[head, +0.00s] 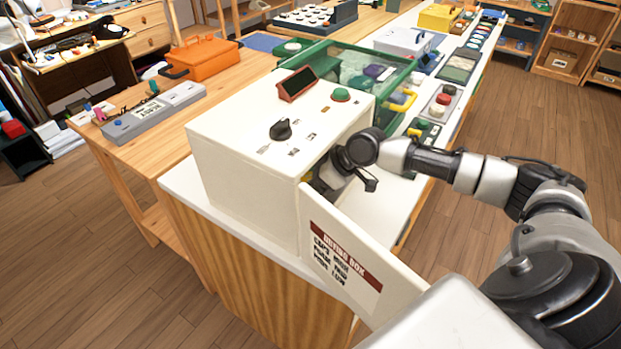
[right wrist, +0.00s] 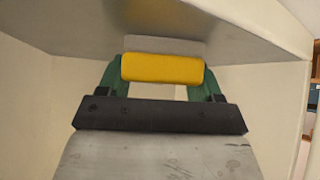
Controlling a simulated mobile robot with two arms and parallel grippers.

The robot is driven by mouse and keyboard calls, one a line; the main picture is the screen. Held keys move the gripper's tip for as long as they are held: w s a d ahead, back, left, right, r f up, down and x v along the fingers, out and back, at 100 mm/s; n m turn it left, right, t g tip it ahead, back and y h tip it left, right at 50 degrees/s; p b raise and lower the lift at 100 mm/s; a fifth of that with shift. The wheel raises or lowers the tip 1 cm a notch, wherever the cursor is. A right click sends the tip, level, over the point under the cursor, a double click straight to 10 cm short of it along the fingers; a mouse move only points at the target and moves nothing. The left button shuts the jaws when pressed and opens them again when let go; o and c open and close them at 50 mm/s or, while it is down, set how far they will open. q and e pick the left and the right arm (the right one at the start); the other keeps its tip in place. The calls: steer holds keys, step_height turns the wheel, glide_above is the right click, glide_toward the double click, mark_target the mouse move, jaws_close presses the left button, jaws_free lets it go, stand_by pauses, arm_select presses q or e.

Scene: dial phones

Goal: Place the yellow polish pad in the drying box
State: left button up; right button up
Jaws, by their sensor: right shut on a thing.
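The drying box (head: 245,165) is a white box on the counter with a dial, a green button and a small dark display on top. Its door (head: 345,262), marked DRYING BOX, stands open at the front. My right arm reaches in through the opening, and its gripper (right wrist: 162,72) is inside, mostly hidden in the head view. In the right wrist view its green fingers are shut on the yellow polish pad (right wrist: 162,68). The pad is close to a pale grey panel (right wrist: 190,25) inside the box; I cannot tell whether they touch. My left gripper is not in view.
A green-rimmed clear bin (head: 345,68) stands right behind the box. A red-and-green button unit (head: 440,103) and other devices line the white counter. An orange toolbox (head: 200,57) and a grey device (head: 155,112) sit on the wooden table at left. Floor at right is clear.

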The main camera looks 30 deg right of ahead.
steer(key=o, duration=1)
steer(key=v, duration=0.6)
steer(key=shift+s+d+b, duration=0.1)
steer(key=shift+b, duration=0.2)
steer(key=shift+s+d+r, duration=0.3)
steer(key=shift+r, duration=0.3)
